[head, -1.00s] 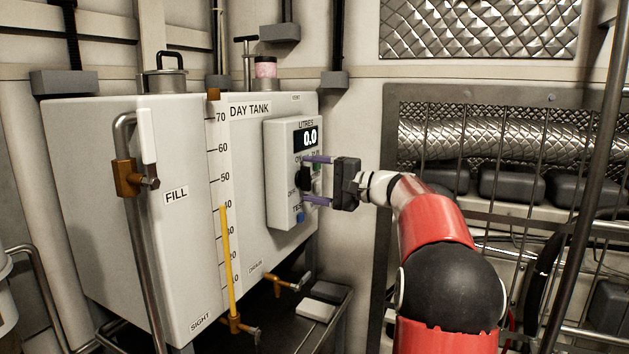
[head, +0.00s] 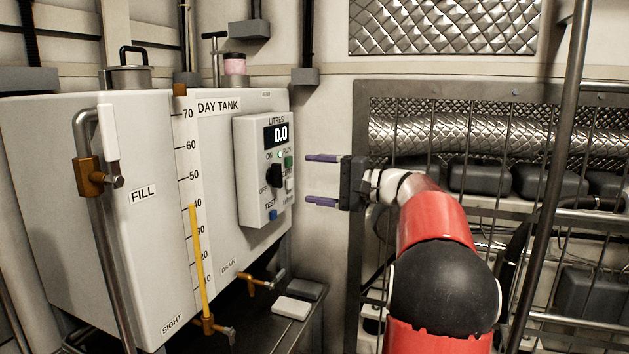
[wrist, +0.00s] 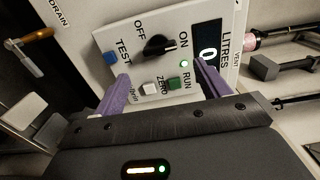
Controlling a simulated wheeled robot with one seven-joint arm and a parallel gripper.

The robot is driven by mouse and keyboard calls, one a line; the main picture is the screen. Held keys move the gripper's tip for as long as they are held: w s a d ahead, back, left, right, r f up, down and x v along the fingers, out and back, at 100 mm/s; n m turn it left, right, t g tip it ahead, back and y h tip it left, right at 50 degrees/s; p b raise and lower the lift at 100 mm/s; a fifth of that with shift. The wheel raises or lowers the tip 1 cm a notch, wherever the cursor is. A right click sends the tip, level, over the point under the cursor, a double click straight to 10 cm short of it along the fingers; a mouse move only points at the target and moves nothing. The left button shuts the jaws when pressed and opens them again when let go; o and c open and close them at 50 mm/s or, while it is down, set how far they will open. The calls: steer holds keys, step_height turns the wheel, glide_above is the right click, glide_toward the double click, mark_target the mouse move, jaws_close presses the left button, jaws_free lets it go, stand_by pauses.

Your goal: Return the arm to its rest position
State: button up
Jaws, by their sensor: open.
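My gripper (head: 322,180) is open and empty, its two purple fingers pointing left at the control box on the day tank. In the head view a clear gap separates the fingertips from the box. In the wrist view the knob (wrist: 160,45) points toward ON and a small green RUN light (wrist: 183,63) is lit. My gripper's fingers (wrist: 160,88) frame the box's lower part there.
The white day tank (head: 70,190) fills the left, with a yellow sight column (head: 198,260) and a brass drain valve (head: 260,282). A dark vertical pole (head: 549,180) stands at the right. A mesh panel with piping (head: 470,135) is behind my arm.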

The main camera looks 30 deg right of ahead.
steer(key=s+a+f+n+g+h, duration=0.2)
steer(key=s+a+f+g, duration=0.3)
steer(key=a, duration=0.6)
steer(key=s+a+f+n+g+h, duration=0.2)
steer(key=s+a+f, duration=0.35)
steer(key=a, duration=0.55)
steer(key=s+f+n+h, duration=0.3)
steer(key=s+f, duration=0.3)
steer(key=s, duration=0.3)
steer(key=s+a+f+n+g+h, duration=0.1)
steer(key=s+f+n+h, duration=0.2)
steer(key=s+f, duration=0.3)
steer(key=s+h, duration=0.1)
steer(key=s, duration=0.3)
steer(key=shift+s+a+f+n+g+p, duration=0.15)
steer(key=shift+a+f+n+g+p, duration=0.15)
steer(key=shift+p, duration=0.1)
steer(key=shift+c, duration=0.2)
